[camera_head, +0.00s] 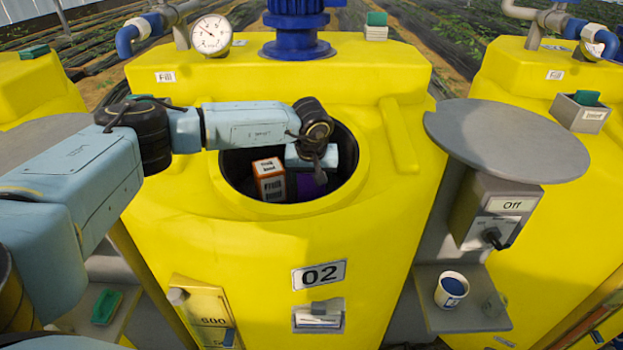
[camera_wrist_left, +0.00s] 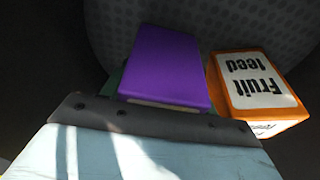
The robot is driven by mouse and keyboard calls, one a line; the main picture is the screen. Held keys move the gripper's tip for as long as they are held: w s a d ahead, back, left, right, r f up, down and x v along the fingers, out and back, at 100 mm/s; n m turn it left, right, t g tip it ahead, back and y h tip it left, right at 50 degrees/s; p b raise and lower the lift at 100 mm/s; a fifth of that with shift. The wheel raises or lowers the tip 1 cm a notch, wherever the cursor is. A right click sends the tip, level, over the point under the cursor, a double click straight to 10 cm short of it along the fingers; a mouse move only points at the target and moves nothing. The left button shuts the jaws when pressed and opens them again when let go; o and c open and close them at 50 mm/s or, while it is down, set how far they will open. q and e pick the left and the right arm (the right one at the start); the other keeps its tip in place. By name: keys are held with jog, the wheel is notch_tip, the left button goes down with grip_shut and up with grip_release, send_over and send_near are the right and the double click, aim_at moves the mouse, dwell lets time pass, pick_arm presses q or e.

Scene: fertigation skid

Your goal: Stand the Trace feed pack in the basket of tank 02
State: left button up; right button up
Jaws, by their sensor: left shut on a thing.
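The opening of tank 02 (camera_head: 310,235) is round and dark in the yellow tank top. My left gripper (camera_head: 318,165) reaches down into it and is shut on a purple pack (camera_head: 308,184). No label shows on the purple pack, so I cannot read that it is the Trace feed pack. It fills the middle of the left wrist view (camera_wrist_left: 168,65), with an orange Fruit feed pack (camera_wrist_left: 262,85) close to its right. In the head view the orange pack (camera_head: 270,178) stands left of the purple one. The basket (camera_wrist_left: 115,30) shows as a grey dotted surface; its floor is hidden. My right gripper is not in view.
A blue motor (camera_head: 297,30) stands behind the opening. A round grey shelf (camera_head: 505,140) and a switch box (camera_head: 495,210) marked Off are at the right. A cup (camera_head: 452,290) sits on a lower ledge. A gauge (camera_head: 211,35) stands behind my arm.

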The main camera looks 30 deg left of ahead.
pick_arm(q)
jog(key=o, duration=0.9)
jog(key=shift+f, duration=0.1)
jog(key=shift+o, duration=0.2)
jog(key=shift+r, duration=0.45)
jog(key=b+v, duration=0.2)
jog(key=v, duration=0.9)
jog(key=shift+d+r, duration=0.1)
jog(key=shift+r, duration=0.15)
jog(key=shift+s+f, duration=0.1)
